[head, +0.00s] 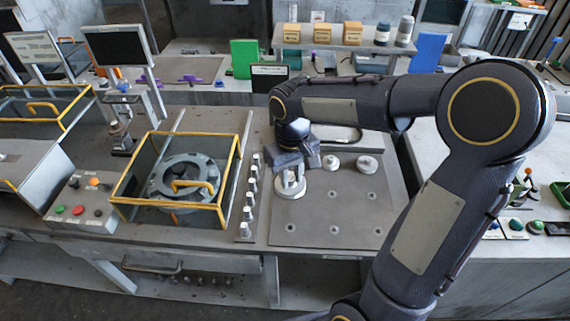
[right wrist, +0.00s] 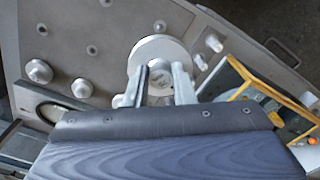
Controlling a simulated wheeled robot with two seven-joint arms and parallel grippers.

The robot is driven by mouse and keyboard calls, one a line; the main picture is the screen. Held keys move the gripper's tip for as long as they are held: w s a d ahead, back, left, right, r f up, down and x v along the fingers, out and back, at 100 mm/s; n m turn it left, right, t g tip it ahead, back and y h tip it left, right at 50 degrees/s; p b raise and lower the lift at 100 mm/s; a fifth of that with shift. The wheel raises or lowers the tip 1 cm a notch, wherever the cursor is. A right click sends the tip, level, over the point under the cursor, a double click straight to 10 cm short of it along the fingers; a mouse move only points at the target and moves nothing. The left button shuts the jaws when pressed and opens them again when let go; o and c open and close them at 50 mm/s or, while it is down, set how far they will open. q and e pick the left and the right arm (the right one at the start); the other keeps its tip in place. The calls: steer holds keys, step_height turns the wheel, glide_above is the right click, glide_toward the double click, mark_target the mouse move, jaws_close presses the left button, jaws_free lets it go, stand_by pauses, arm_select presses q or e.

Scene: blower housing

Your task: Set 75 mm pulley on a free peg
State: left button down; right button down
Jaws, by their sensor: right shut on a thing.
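My right gripper (head: 291,180) is over the left part of a grey peg plate (head: 310,212). It is shut on a pale round pulley (head: 290,194). In the right wrist view the two fingers (right wrist: 161,88) grip the pulley (right wrist: 157,52) at its hub. Whether its underside touches the plate cannot be told. Two other pale pulleys, a left one (head: 331,163) and a right one (head: 367,165), sit at the plate's back. Several bare pegs show, such as one at middle right (head: 370,196) and one at front centre (head: 334,230). My left gripper is out of view.
A row of small knobbed parts (head: 249,200) stands along the plate's left edge. Left of it is a yellow-framed box (head: 180,180) holding a round grey housing (head: 187,178). A button box (head: 84,202) stands farther left.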

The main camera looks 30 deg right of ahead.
steer(key=shift+s+f, duration=0.15)
steer(key=shift+f, duration=0.25)
steer(key=b, duration=1)
glide_above(291, 226)
step_height(291, 226, down, 14)
steer(key=shift+f+b, duration=0.35)
steer(key=shift+f, duration=0.2)
steer(key=shift+f+b, duration=0.3)
steer(key=shift+b, duration=0.05)
steer(key=shift+f+b, duration=0.3)
steer(key=shift+f, duration=0.05)
steer(key=shift+f, duration=0.15)
stand_by(0.4)
steer(key=shift+f+b, duration=0.35)
steer(key=shift+b, duration=0.1)
steer(key=c, duration=1.1)
jaws_free()
steer(key=shift+c, duration=0.2)
